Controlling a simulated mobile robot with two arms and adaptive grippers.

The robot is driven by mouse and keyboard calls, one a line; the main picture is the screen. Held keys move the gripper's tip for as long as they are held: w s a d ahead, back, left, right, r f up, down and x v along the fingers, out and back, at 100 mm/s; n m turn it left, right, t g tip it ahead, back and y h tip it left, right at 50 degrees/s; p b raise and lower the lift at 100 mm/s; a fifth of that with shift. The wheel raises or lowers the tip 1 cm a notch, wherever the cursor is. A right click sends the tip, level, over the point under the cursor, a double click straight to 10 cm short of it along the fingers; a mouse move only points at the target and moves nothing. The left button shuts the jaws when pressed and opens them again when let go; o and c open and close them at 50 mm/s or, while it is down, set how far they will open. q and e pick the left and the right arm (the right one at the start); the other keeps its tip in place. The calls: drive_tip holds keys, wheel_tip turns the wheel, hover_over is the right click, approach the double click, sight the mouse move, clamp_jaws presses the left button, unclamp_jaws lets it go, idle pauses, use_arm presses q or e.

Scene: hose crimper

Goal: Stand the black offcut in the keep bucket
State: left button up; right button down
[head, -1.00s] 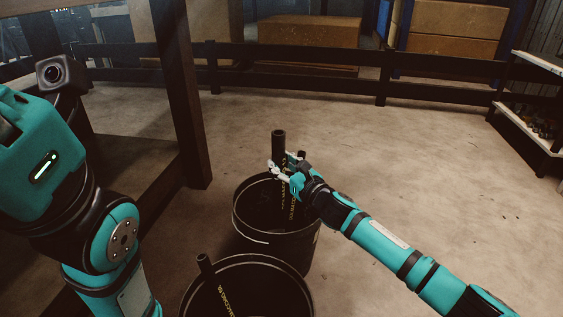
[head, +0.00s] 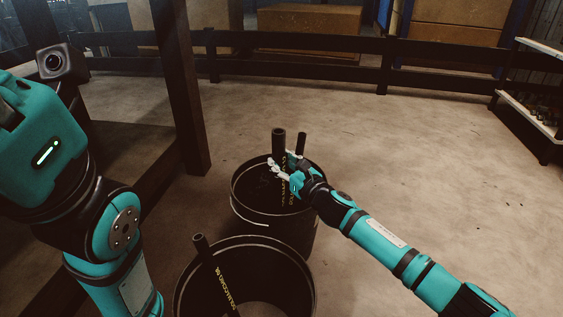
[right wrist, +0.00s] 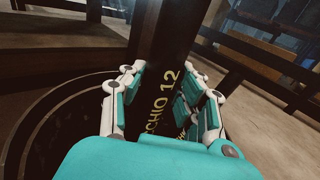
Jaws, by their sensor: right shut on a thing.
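The black offcut (head: 279,144) is a dark tube with yellow lettering, standing nearly upright. My right gripper (head: 281,165) is shut on it above the keep bucket's rim. In the right wrist view the tube (right wrist: 160,50) runs between the fingers (right wrist: 160,100). The keep bucket (head: 300,235) is taken to be the farther black bucket. The offcut's lower part reaches down inside it; whether its end touches the bottom is hidden. My left gripper is out of view; only its arm shows at left.
A thinner dark tube (head: 301,143) stands in the same bucket, just right of the held one. A nearer black bucket (head: 285,300) holds a leaning lettered tube (head: 205,255). A dark post (head: 182,90) rises at left. The floor at right is clear.

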drive_tip(key=shift+r, duration=0.1)
drive_tip(key=c, duration=0.9)
unclamp_jaws()
drive_tip(key=shift+s+d, duration=0.15)
drive_tip(key=shift+s, duration=0.05)
drive_tip(key=v, duration=1.1)
drive_tip(key=shift+s+d, duration=0.15)
drive_tip(key=shift+s, duration=0.05)
